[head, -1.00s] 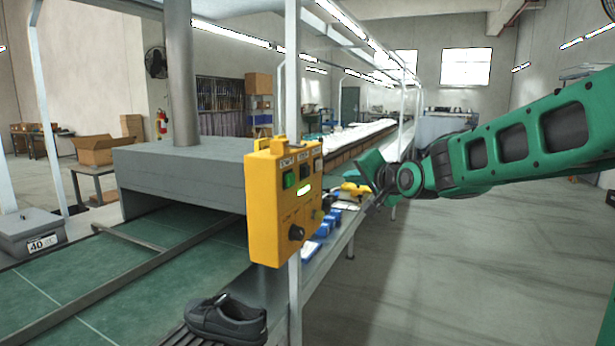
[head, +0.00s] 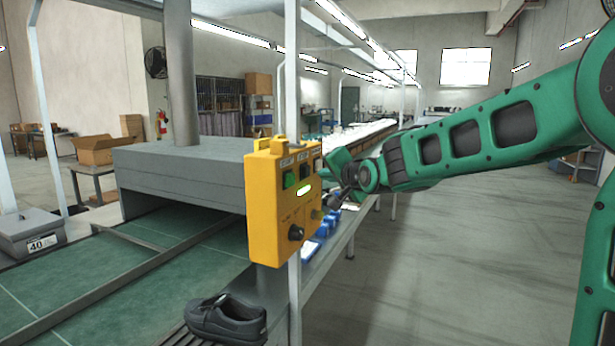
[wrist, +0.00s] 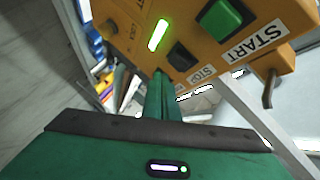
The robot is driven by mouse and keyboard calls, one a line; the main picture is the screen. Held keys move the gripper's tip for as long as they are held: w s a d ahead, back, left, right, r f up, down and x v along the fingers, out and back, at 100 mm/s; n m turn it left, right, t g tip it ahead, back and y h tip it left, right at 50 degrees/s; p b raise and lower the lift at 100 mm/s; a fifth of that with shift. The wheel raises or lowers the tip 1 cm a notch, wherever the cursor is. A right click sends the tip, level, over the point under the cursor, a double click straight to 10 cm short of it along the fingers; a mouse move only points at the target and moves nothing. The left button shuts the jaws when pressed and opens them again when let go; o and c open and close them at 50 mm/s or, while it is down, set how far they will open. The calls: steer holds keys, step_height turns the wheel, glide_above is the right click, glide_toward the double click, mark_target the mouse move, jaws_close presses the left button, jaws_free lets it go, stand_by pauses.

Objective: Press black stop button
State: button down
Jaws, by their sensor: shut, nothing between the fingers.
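The yellow control box (head: 278,215) hangs on a white post at the middle of the head view. The black stop button (head: 305,172) is on its face, right of the green start button (head: 290,180). In the wrist view, the black button (wrist: 182,56) sits between the STOP label and the lit indicator (wrist: 158,35). My gripper (wrist: 160,75) is shut and empty. Its fingertips are close to the black button, just below and left of it in the wrist view. I cannot tell whether they touch the box. In the head view my gripper (head: 332,200) is right of the box.
A black knob (head: 296,233) sticks out low on the box. A dark shoe (head: 228,320) lies on the conveyor below. Blue items line the bench (head: 340,235) behind the box. The floor (head: 450,270) at right is clear.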

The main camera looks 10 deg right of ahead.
steer(key=shift+w+a, duration=0.4)
steer(key=shift+a, duration=0.15)
steer(key=shift+w+a, duration=0.1)
steer(key=shift+a, duration=0.1)
stand_by(1.7)
steer(key=shift+w+a+r, duration=0.1)
steer(key=shift+a, duration=0.05)
steer(key=shift+w+a, duration=0.3)
steer(key=shift+a, duration=0.2)
stand_by(1.0)
steer(key=shift+s+d, duration=0.1)
steer(key=shift+d, duration=0.05)
steer(key=shift+s+d, duration=0.5)
steer(key=shift+d, duration=0.15)
steer(key=shift+s+d, duration=0.75)
steer(key=shift+d, duration=0.3)
steer(key=shift+s+d, duration=0.7)
steer(key=shift+d, duration=0.3)
